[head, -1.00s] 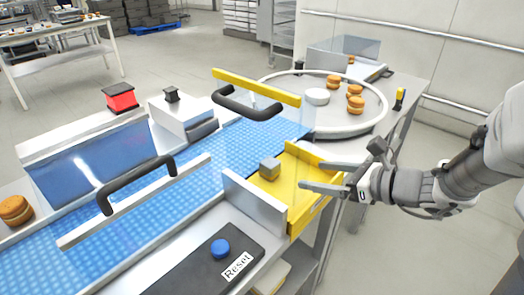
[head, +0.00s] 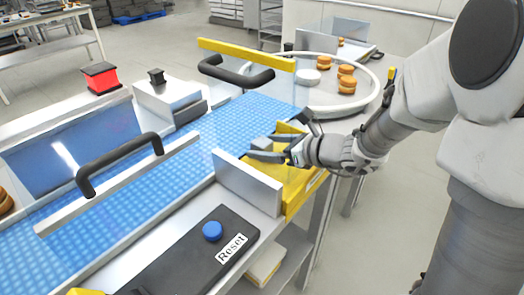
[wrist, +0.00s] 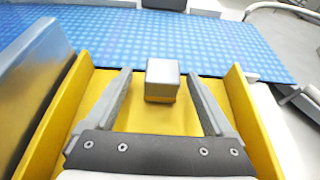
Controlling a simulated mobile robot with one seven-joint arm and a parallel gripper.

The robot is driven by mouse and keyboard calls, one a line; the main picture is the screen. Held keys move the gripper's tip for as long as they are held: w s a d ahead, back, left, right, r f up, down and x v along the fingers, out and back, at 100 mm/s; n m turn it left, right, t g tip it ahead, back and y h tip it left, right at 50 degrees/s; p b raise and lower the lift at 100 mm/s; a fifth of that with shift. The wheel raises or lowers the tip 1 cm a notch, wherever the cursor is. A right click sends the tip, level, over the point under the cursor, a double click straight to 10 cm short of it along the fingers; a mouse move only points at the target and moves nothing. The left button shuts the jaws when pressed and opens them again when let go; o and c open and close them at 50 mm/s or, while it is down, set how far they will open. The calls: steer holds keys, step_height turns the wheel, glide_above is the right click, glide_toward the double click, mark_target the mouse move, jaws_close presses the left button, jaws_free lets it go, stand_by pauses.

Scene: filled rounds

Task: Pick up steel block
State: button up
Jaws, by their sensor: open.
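The steel block (wrist: 162,80) is a small grey cube on the yellow tray (wrist: 137,123), near its far end beside the blue belt in the wrist view. My gripper (wrist: 159,78) is open. Its two fingers reach along the tray on the left and right of the block, with gaps on both sides; I see no contact. In the head view my gripper (head: 262,149) is over the yellow tray (head: 292,186), and the block (head: 263,143) is partly hidden by the fingers.
A grey metal plate (head: 247,183) stands along the tray's left side. The blue belt (head: 150,178) runs past the tray, with a clear guard and black handle (head: 236,72) above. A round table (head: 305,104) with orange rounds stands behind. A black panel carries a blue button (head: 212,231).

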steer(key=b+x, duration=0.1)
steer(key=x, duration=0.4)
steer(key=shift+w, duration=0.2)
steer(key=shift+c, duration=0.3)
steer(key=shift+r, duration=0.1)
jaws_close()
